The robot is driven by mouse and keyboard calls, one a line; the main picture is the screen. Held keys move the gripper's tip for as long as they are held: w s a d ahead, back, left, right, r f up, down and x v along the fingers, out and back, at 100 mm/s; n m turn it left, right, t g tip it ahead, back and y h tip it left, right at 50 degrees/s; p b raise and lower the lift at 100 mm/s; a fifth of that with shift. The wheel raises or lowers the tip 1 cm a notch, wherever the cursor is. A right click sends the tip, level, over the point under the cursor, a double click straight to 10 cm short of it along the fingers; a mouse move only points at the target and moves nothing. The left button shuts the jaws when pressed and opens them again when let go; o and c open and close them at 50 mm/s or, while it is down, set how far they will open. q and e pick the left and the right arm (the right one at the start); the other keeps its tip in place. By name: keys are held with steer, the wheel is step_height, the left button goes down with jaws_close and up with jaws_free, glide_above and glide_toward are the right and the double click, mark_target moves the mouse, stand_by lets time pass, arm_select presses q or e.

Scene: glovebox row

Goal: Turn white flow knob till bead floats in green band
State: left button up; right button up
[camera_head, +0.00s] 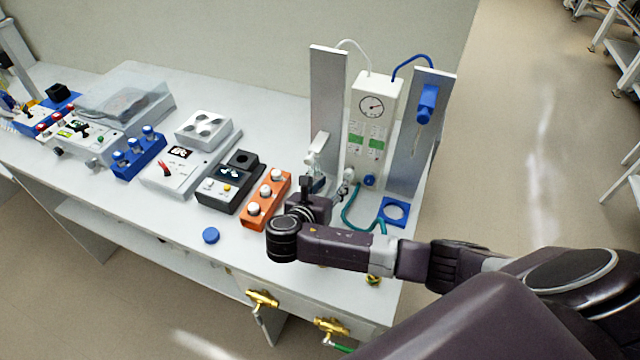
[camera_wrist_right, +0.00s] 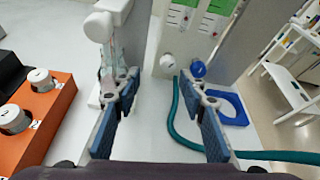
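The white flowmeter panel (camera_head: 370,92) stands upright at the right end of the bench, with a round gauge and two green bands (camera_head: 355,140). The wrist view shows two tubes with green bands (camera_wrist_right: 178,18); no bead can be made out. The white knob (camera_wrist_right: 167,62) sits low on the panel, left of the blue knob (camera_wrist_right: 197,68), which also shows in the head view (camera_head: 369,180). My right gripper (camera_wrist_right: 161,82) is open and empty, pointing at the panel's foot. The white knob lies ahead between its fingers, apparently untouched. My left gripper is out of view.
Metal uprights (camera_head: 327,100) flank the panel, the right one carrying a blue part (camera_head: 427,103). An orange block with white knobs (camera_head: 265,200) stands left.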

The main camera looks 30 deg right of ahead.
mark_target(348, 174)
steer(key=x, duration=0.5)
steer(key=s+d+p+x, duration=0.1)
steer(key=x, duration=0.2)
steer(key=shift+s+r, duration=0.15)
steer(key=shift+r, duration=0.1)
steer(key=shift+w+d+f, duration=0.2)
steer(key=shift+w+f, duration=0.05)
steer(key=shift+w, duration=0.2)
steer(key=shift+d, duration=0.2)
steer(key=c, duration=0.5)
steer(key=shift+a, duration=0.1)
steer(key=shift+c, duration=1.2)
jaws_close()
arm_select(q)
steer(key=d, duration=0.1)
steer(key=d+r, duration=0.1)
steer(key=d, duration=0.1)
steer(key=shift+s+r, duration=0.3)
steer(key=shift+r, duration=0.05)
